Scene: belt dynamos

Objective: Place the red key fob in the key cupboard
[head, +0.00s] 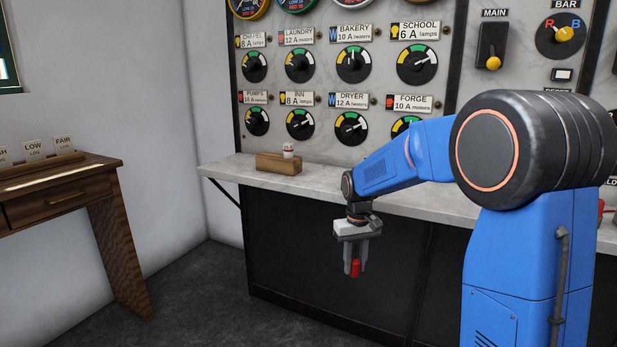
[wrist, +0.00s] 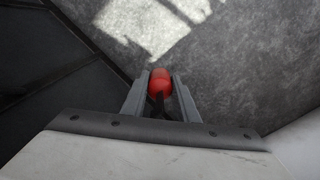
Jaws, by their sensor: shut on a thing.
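My gripper (head: 354,264) is shut on the red key fob (head: 355,268) and points down over the floor, in front of the dark panel under the marble shelf. In the wrist view my gripper (wrist: 159,85) has one finger on each side of the rounded red key fob (wrist: 160,82), with the floor below it. The lower part of the fob's body is dark in that view. I cannot see the key cupboard in either view.
A marble shelf (head: 230,170) runs under a switchboard of labelled dials. A wooden block (head: 277,164) with a small white-and-red piece stands on it. A wooden desk (head: 60,186) with label cards stands at the left. The floor (head: 190,290) between is clear.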

